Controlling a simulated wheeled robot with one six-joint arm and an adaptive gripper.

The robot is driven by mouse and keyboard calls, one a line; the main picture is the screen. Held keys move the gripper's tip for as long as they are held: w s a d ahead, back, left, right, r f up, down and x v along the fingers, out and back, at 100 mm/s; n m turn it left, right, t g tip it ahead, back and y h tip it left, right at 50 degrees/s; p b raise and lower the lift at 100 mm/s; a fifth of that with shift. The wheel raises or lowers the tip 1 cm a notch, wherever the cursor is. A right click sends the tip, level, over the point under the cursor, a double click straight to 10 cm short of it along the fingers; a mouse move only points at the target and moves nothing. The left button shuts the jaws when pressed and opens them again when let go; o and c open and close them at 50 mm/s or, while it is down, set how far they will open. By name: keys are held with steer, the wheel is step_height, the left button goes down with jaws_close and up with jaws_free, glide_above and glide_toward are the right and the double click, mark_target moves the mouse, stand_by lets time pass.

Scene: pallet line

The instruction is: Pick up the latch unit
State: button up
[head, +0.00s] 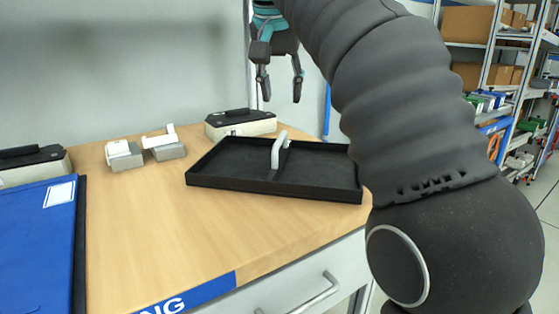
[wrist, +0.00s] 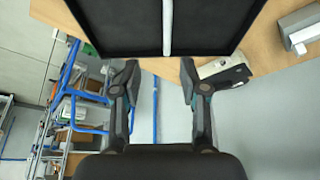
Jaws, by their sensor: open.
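Two small grey units with white tops sit side by side on the wooden table, left of the black tray. The left unit (head: 124,158) has a blocky white top; the right unit (head: 168,150) has a raised white lever. I cannot tell for sure which is the latch unit. A grey and white unit (wrist: 299,30) also shows at the right edge of the wrist view. My gripper (head: 280,80) is open and empty, high above the table's back edge. In the wrist view its two fingers (wrist: 158,78) stand apart with nothing between them.
The black tray (head: 215,182) with a grey upright handle fills the table's right. A cream case (head: 240,125) stands behind it; another case (head: 35,170) and a blue folder (head: 38,245) lie left. The front middle tabletop is clear. Shelves stand right.

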mark_target(280, 138)
steer(key=b+x, duration=0.1)
steer(key=x, duration=0.1)
steer(key=b+x, duration=0.1)
steer(key=x, duration=0.2)
steer(key=a+b+x, duration=0.1)
steer(key=x, duration=0.2)
steer(key=shift+w+a, duration=0.1)
steer(key=shift+w, duration=0.35)
steer(key=shift+b+x, duration=1.15)
steer(key=shift+x, duration=1.5)
steer(key=shift+s, duration=0.15)
jaws_close()
